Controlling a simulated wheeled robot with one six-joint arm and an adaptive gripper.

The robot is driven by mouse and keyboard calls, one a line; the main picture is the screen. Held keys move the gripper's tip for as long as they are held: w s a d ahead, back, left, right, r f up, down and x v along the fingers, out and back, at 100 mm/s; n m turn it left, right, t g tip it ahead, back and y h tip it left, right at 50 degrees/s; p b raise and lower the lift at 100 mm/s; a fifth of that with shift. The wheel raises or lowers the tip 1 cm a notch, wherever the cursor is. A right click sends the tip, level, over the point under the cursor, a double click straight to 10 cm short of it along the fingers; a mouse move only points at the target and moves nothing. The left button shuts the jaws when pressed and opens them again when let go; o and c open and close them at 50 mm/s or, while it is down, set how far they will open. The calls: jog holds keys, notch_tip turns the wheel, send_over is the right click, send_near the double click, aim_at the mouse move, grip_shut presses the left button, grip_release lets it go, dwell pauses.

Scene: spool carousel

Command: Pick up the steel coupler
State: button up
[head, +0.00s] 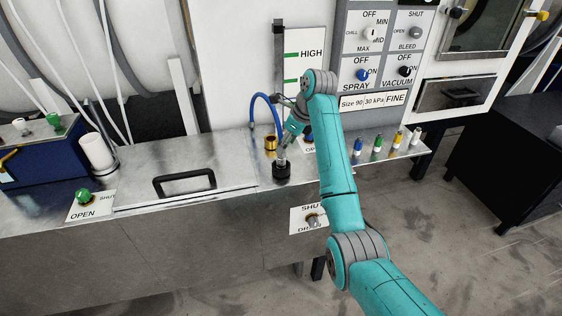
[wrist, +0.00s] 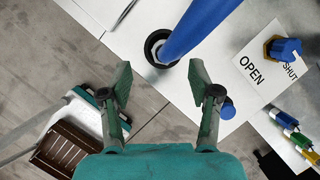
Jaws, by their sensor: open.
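The steel coupler (head: 282,156) appears as a small grey upright piece at the lower end of the blue hose, above a round black socket (head: 281,174) on the steel bench. In the wrist view the blue hose (wrist: 196,28) covers it, and only the dark socket ring (wrist: 151,50) shows around the hose's end. My gripper (wrist: 160,78) is open, with one finger on each side of the hose line and no finger seen touching it. In the head view my gripper (head: 287,141) is just above the coupler, small and partly mixed with the hose.
A brass fitting (head: 270,145) stands close behind the coupler. A black handle (head: 185,183) rises from the bench lid at left. Several coloured small bottles or plugs, including a green one (head: 377,142), line the bench at right. A blue valve knob (wrist: 287,47) sits on an OPEN/SHUT plate.

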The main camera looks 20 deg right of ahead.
aim_at(281, 161)
jog(key=shift+d+x, duration=0.1)
jog(key=shift+x, duration=1.55)
jog(key=shift+d+x, duration=0.15)
jog(key=shift+x, duration=1.45)
jog(key=shift+w, duration=0.1)
grip_shut()
